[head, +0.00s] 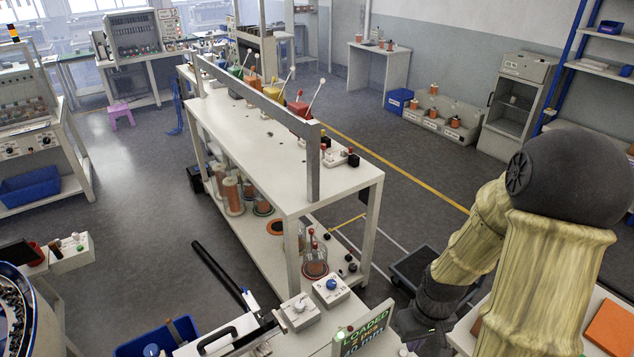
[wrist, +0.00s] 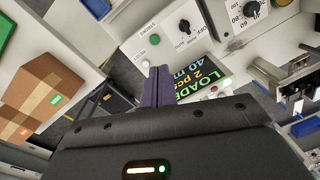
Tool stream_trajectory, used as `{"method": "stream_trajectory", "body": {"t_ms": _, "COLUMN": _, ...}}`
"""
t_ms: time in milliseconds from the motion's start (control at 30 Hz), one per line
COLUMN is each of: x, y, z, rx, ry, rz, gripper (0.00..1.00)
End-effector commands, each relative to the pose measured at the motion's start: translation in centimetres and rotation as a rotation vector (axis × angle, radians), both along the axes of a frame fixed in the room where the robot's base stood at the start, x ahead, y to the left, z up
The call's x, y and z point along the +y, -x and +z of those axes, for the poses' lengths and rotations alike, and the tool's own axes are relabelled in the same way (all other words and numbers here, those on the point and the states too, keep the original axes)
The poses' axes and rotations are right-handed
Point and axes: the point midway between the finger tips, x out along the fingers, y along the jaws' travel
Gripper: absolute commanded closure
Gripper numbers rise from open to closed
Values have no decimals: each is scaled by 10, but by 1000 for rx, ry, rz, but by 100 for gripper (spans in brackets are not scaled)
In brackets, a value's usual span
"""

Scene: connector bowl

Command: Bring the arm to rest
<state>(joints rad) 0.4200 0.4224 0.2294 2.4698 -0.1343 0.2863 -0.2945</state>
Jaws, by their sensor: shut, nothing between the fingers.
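My arm stands at the right of the head view, its lower part folded down toward the bench at the bottom. My gripper shows in the wrist view (wrist: 158,88) with its two dark fingers together and nothing between them.
A display sign reading "LOADED" (head: 364,332) stands close to the arm. A long white workbench (head: 262,150) fills the middle. A blue bin (head: 160,338) sits at the bottom left. A cardboard box (wrist: 38,95) shows in the wrist view. Open floor (head: 150,220) lies left of the bench.

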Motion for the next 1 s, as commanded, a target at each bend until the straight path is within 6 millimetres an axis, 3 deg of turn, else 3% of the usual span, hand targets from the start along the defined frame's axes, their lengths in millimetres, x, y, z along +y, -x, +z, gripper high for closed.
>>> {"method": "stream_trajectory", "body": {"t_ms": 200, "x": 26, "y": -1, "z": 48, "rx": -113, "ry": 62, "rz": -94, "gripper": 100}}
{"method": "stream_trajectory", "body": {"t_ms": 433, "x": 52, "y": 6, "z": 87, "rx": -220, "ry": 46, "rz": -196, "gripper": 100}}
{"method": "stream_trajectory", "body": {"t_ms": 1000, "x": 56, "y": 9, "z": 94, "rx": -237, "ry": 35, "rz": -222, "gripper": 100}}
